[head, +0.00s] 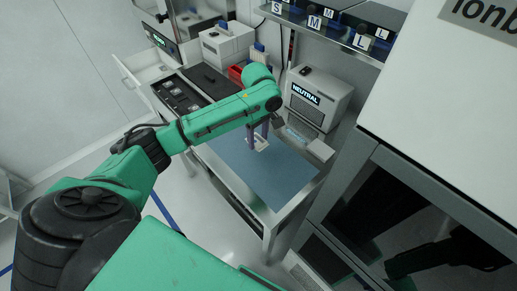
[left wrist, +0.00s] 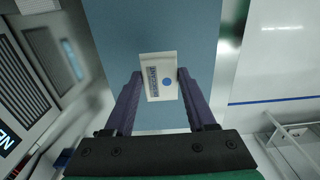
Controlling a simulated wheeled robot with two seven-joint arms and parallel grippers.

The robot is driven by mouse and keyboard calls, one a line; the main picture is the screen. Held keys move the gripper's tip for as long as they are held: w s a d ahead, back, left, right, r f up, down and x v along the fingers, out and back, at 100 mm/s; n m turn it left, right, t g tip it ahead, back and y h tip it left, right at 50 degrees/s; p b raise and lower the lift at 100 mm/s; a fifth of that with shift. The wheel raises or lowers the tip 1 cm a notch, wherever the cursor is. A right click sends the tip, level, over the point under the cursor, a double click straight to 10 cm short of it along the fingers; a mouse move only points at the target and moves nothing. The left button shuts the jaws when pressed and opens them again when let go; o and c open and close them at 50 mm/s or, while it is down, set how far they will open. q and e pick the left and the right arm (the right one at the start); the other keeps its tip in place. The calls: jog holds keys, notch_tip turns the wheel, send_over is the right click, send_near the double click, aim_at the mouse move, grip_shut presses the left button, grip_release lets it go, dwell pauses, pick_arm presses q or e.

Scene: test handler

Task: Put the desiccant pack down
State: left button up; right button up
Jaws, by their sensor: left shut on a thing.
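The desiccant pack (left wrist: 160,72) is a small white packet with dark print and a blue dot. In the left wrist view it sits between the purple fingers of my left gripper (left wrist: 158,80), which is shut on it. In the head view the pack (head: 261,145) shows small and pale at the fingertips of the left gripper (head: 259,138), over the blue mat (head: 282,181). I cannot tell whether the pack touches the mat. My right gripper is not in view.
A grey box labelled NEUTRAL (head: 318,98) stands at the mat's back right. A dark tray (head: 211,82) and a red bin (head: 236,73) lie behind my arm. A large cabinet (head: 440,110) borders the right. Most of the mat is bare.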

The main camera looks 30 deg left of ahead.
aim_at(259, 139)
pick_arm(q)
jog(key=f, duration=0.3)
jog(key=shift+w+f, duration=0.2)
jog(key=shift+w, duration=0.2)
notch_tip(259, 139, down, 3)
jog(key=shift+s+r, duration=0.1)
jog(key=shift+s, duration=0.05)
jog(key=shift+f, duration=0.25)
jog(key=o, duration=1.3)
jog(key=shift+o, duration=0.2)
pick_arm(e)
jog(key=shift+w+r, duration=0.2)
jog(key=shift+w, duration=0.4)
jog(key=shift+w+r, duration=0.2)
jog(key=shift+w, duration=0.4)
pick_arm(q)
jog(key=shift+r, duration=0.15)
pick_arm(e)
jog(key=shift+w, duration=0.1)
pick_arm(q)
notch_tip(259, 139, up, 12)
jog(key=shift+b, duration=0.35)
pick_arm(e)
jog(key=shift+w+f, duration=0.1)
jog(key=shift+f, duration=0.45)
